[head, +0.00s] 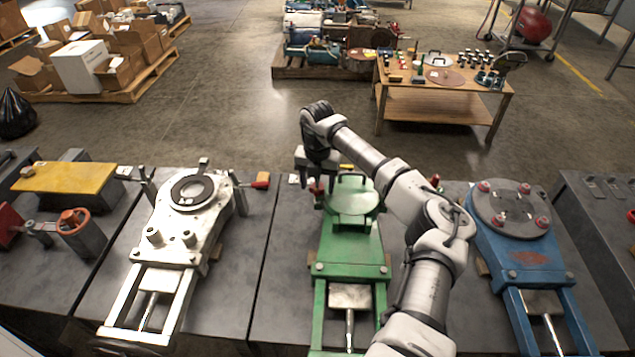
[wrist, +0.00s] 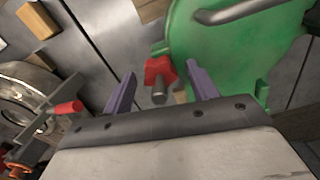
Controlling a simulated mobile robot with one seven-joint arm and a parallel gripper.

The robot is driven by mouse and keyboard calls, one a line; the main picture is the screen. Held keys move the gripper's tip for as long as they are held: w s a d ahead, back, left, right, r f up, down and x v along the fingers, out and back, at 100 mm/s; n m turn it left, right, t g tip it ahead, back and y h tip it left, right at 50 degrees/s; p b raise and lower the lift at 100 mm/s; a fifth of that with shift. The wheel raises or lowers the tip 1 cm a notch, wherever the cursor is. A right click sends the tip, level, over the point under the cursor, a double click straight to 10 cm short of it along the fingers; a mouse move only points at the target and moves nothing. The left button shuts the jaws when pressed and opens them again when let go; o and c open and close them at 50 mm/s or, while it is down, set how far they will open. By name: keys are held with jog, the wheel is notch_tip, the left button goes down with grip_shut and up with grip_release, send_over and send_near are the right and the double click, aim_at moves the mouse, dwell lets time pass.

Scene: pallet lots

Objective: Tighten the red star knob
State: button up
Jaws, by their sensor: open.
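The red star knob (wrist: 157,69) shows in the wrist view beside the edge of the round green cover (wrist: 222,58), with a grey threaded stem or bolt end in front of it. My gripper (wrist: 160,76) is open, its two purple fingers apart, one to each side of the knob in the picture. Whether they touch it I cannot tell; a gap shows on both sides. In the head view my gripper (head: 315,168) hangs at the far left edge of the green machine (head: 350,245). A bit of red (head: 313,187) shows just below it, partly hidden.
A white machine (head: 185,215) stands on the bench to the left, with a red-handled lever (head: 261,180). A blue machine (head: 525,255) with red knobs stands to the right. A grey handle (wrist: 240,11) crosses the green cover.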

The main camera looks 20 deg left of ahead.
jog(key=shift+r, duration=0.15)
notch_tip(320, 180, up, 14)
jog(key=b, duration=0.2)
jog(key=shift+f, duration=0.2)
dwell(0.3)
